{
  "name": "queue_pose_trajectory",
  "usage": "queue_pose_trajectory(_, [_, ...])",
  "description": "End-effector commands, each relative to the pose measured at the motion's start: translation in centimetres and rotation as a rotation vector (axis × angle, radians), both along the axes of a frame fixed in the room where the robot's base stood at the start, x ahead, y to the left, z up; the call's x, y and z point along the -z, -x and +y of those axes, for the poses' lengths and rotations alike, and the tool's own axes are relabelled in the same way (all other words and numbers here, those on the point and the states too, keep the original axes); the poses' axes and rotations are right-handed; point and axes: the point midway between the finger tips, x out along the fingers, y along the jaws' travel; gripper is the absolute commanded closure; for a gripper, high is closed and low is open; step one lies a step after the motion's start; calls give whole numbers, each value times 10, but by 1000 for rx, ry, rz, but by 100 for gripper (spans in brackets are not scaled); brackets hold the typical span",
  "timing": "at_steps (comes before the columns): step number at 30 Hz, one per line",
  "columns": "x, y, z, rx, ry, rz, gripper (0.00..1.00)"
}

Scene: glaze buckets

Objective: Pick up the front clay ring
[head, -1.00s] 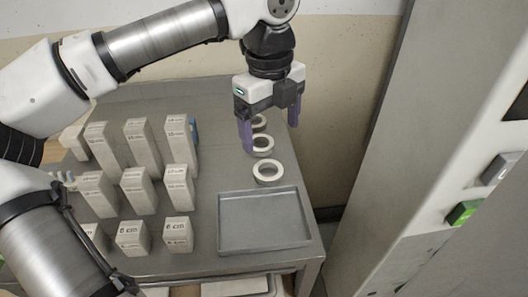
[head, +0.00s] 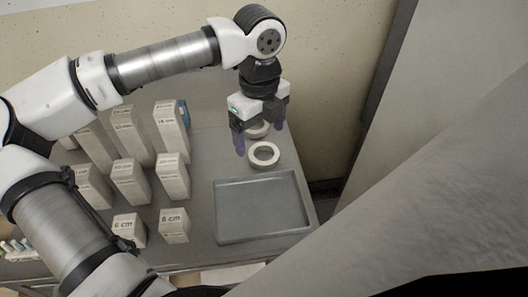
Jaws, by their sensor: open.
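The front clay ring (head: 263,164) is pale and lies flat on the grey table, just behind the tray. A second pale ring (head: 258,134) lies behind it, partly covered by my gripper. My gripper (head: 260,150) points down with its two purple fingers spread. The fingertips appear just behind and above the front ring, one to each side in the picture. Nothing shows between the fingers as held. I cannot tell the exact height of the fingertips.
A shallow empty grey tray (head: 308,205) lies in front of the rings. Several labelled pale blocks (head: 173,178) stand in rows to the left. A wall is behind the table (head: 200,222), and a large grey surface (head: 420,210) fills the lower right.

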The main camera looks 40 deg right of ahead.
Motion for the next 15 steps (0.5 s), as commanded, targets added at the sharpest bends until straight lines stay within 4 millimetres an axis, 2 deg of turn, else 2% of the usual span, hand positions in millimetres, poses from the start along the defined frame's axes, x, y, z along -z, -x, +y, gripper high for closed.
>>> queue_pose_trajectory(9, [41,5,-2,1,-1,3,14])
queue_pose_trajectory(15, [46,4,-2,0,0,1,14])
